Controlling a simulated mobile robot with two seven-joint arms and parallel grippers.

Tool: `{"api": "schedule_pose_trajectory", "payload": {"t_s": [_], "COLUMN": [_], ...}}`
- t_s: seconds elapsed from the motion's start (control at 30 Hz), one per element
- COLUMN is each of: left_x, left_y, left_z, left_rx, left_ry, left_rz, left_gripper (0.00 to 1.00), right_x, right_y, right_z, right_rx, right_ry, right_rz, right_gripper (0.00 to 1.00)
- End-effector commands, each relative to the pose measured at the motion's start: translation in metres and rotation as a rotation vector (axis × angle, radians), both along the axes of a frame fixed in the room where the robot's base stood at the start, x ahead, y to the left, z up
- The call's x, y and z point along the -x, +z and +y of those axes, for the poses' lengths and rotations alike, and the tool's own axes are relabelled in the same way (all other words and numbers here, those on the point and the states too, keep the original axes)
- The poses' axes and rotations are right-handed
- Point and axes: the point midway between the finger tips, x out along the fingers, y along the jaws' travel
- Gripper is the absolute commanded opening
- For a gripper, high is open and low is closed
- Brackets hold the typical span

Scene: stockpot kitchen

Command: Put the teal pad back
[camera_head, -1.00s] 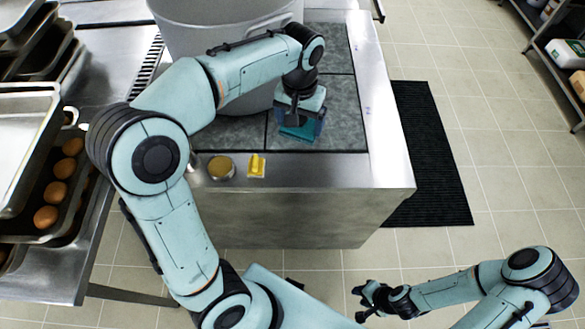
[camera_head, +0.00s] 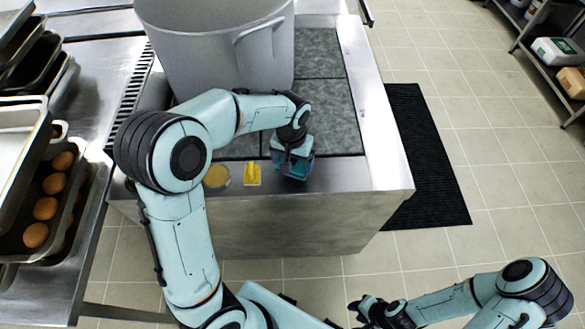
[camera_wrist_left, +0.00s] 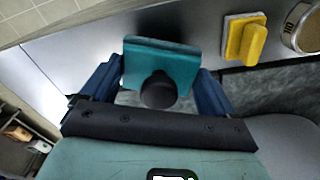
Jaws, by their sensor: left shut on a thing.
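The teal pad (camera_wrist_left: 168,58) is between the blue fingers of my left gripper (camera_wrist_left: 163,85) in the left wrist view, with a dark round knob on it. In the head view my left gripper (camera_head: 292,172) is over the steel front strip of the stove block, right of a yellow-handled pad. The pad (camera_head: 296,172) is mostly hidden by the gripper there. I cannot tell whether it touches the steel. My right gripper (camera_head: 362,306) is low at the bottom of the head view, away from the stove; its finger opening is too small to tell.
The yellow pad (camera_head: 252,174) and a round tin (camera_head: 216,177) sit on the steel strip (camera_head: 345,176). A large grey stockpot (camera_head: 215,50) stands on the stove behind. Trays with several eggs (camera_head: 45,208) are on the left. A black mat (camera_head: 425,160) lies on the floor.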

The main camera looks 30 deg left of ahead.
Motion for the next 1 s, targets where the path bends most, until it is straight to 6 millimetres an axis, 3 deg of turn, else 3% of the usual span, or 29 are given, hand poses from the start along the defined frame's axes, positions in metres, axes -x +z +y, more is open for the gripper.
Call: {"api": "schedule_pose_trajectory", "payload": {"t_s": [0.3,0.73,0.77,0.8,1.0], "left_x": [0.001,0.0,0.0,0.0,0.0], "left_y": [-0.041,-0.048,-0.048,-0.047,-0.047], "left_z": [0.0,0.0,0.0,0.0,0.0], "left_rx": [-0.001,0.0,0.0,0.0,0.0], "left_ry": [-0.001,0.0,0.0,0.0,0.0], "left_rz": [0.003,0.0,0.0,0.0,0.001], "left_gripper": [0.4,0.4,0.92,1.0,1.0], "right_x": [0.003,0.006,0.006,0.006,0.005], "right_y": [-0.004,-0.007,-0.007,-0.006,-0.006], "right_z": [0.0,0.0,0.0,0.0,0.0], "right_rx": [0.0,0.0,0.0,0.0,0.0], "right_ry": [0.0,0.0,0.0,0.0,0.0], "right_rz": [0.004,0.007,0.007,0.007,0.006], "right_gripper": [0.35,0.35,0.35,0.35,0.35]}}
